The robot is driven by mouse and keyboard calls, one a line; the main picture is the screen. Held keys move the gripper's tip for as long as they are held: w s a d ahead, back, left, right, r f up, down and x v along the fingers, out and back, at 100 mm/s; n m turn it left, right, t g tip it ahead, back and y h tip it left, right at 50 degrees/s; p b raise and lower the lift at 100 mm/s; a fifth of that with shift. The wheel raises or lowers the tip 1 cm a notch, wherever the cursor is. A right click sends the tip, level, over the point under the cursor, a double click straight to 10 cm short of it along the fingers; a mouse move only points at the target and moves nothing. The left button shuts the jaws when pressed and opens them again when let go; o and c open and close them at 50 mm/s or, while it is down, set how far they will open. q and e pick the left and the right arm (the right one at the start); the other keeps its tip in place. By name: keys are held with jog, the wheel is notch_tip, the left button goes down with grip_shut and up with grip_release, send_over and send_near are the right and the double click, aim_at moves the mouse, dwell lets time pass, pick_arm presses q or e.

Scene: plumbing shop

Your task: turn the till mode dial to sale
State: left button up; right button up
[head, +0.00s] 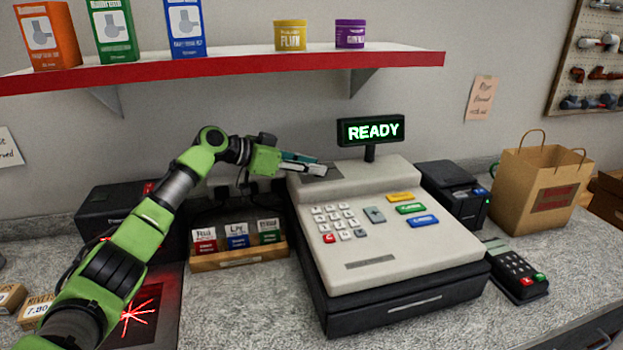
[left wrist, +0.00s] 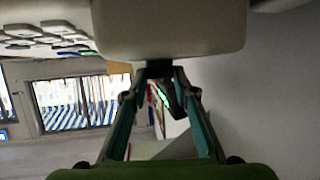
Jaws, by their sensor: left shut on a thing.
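The till (head: 450,235) stands on the counter, and its display (head: 370,130) reads READY in green. A dark plate (head: 325,174) lies on the till's top left. My left gripper (head: 316,166) reaches over this plate from the left, with its fingertips at the plate. It is shut on the mode dial, which the fingers mostly hide, so the dial's setting cannot be read. In the left wrist view my left gripper's fingers (left wrist: 160,72) close in against the beige till body (left wrist: 170,28). My right gripper is in neither view.
A red-edged shelf (head: 230,67) with boxes and tins hangs above. A wooden tray (head: 240,259) with labelled compartments stands left of the till. A black printer (head: 452,190), card terminal (head: 514,267) and paper bag (head: 540,185) stand to the right.

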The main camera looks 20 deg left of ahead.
pick_arm(q)
jog(key=shift+w+a+f+m+g+h+b, duration=0.1)
jog(key=shift+w+m+g+h+b, duration=0.05)
jog(key=shift+m+g+h+b, duration=0.55)
jog(key=shift+m+g, duration=0.4)
jog(key=o, duration=1.1)
jog(key=shift+c, duration=0.2)
jog(key=shift+o, duration=0.2)
jog(key=shift+w, duration=0.1)
jog(key=v, duration=1.2)
jog(key=shift+f, duration=0.15)
